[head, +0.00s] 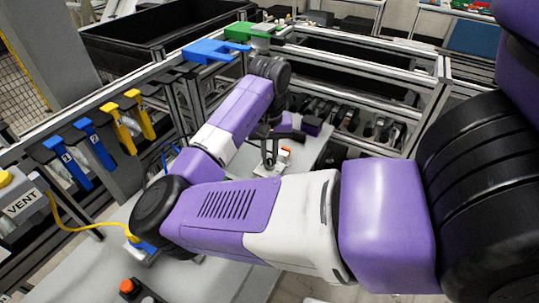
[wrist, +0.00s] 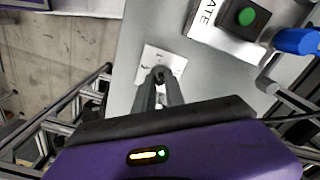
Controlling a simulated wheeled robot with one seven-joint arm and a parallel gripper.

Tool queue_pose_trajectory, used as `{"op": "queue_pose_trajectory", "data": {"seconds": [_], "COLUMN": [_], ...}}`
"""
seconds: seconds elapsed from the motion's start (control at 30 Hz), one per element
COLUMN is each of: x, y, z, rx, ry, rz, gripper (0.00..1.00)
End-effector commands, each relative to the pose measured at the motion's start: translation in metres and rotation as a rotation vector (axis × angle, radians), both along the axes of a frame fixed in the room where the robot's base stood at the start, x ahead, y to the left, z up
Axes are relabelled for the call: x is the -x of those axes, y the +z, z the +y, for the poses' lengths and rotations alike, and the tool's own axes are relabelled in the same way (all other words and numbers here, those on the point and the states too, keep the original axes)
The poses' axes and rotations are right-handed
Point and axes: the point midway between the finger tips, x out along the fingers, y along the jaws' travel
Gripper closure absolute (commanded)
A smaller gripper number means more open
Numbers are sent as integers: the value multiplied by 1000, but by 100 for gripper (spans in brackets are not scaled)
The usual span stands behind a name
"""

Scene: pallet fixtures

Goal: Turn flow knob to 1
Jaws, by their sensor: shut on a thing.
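The flow knob (wrist: 159,71) is a small dark knob on a white square plate (wrist: 174,58) with dark marks, at the middle of the wrist view. The marks are too small to read, so the knob's setting cannot be told. My gripper (wrist: 158,79) is shut on the knob, with its two dark fingers reaching down to it and hiding part of it. In the head view my gripper (head: 269,156) is small, at the far end of my arm above the white plate (head: 266,171) on the grey panel.
A box marked ATE with a green button (wrist: 246,16) and a blue part (wrist: 297,41) lie near the knob. A VENT box (head: 22,203) with a yellow cable, hanging blue handles (head: 67,164) and yellow handles (head: 118,128) are at left. An orange button (head: 127,287) is in front.

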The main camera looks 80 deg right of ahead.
Motion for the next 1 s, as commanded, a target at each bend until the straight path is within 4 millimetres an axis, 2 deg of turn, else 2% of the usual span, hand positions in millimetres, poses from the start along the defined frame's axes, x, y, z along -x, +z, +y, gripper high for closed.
{"op": "queue_pose_trajectory", "data": {"seconds": [0.27, 0.7, 1.0], "x": [0, 0, 0], "y": [1, 1, 1], "z": [0, 0, 0], "rx": [-1, 0, 0], "ry": [-75, -372, -511], "rz": [1, 0, 1], "gripper": [100, 100, 100]}}
